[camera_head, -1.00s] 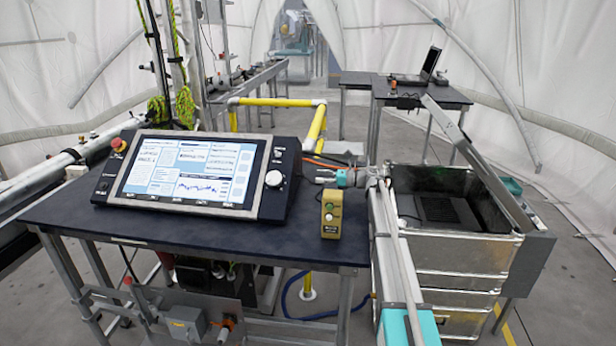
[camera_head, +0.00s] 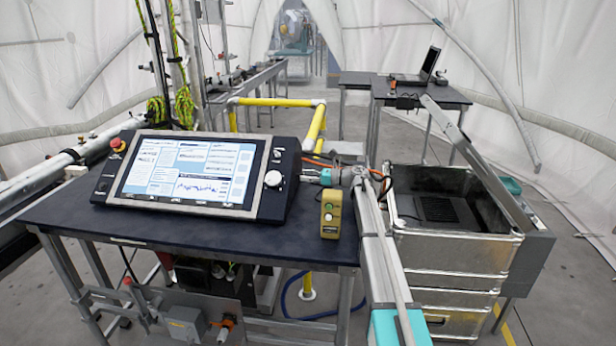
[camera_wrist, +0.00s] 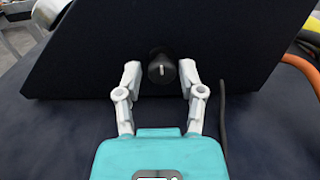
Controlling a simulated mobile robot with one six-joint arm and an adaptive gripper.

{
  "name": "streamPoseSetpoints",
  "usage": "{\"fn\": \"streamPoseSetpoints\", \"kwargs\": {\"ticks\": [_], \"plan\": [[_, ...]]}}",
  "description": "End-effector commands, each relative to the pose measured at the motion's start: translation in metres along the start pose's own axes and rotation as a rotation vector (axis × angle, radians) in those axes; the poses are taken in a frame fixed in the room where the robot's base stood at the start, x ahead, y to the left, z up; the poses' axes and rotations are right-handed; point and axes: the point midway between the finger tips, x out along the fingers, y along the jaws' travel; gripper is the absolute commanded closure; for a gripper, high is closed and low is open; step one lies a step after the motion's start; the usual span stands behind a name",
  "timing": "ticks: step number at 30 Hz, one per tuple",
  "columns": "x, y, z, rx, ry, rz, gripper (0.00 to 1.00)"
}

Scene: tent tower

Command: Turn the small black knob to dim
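The small black knob (camera_wrist: 161,70) with a light pointer mark sits on the dark side panel of the console (camera_wrist: 220,45) in the wrist view. My gripper (camera_wrist: 159,78) is open, one grey finger on each side of the knob. Narrow gaps seem to show between fingers and knob; I cannot tell if the fingertips overlap it in depth. In the head view my gripper (camera_head: 307,174) is at the right side of the console (camera_head: 268,200), and the small knob is hidden there.
A white knob (camera_head: 273,179) and a lit screen (camera_head: 190,172) are on the console's front. A yellow button box (camera_head: 331,214) stands on the dark table (camera_head: 220,236) just in front of my gripper. A black cable (camera_wrist: 222,115) runs right of the fingers. A metal crate (camera_head: 460,250) stands at right.

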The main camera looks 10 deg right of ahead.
Motion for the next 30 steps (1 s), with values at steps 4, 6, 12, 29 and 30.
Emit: {"fn": "streamPoseSetpoints", "kwargs": {"ticks": [4, 6, 12, 29, 30], "plan": [[0.0, 0.0, 0.0, 0.0, 0.0, 0.001, 0.87], [0.001, 0.001, 0.0, 0.0, 0.0, 0.002, 1.0], [0.001, 0.001, 0.0, 0.003, 0.0, 0.004, 1.0], [0.009, 0.003, 0.001, 0.229, -0.001, 0.012, 1.0], [0.009, 0.003, 0.0, 0.261, -0.001, 0.012, 1.0]]}}
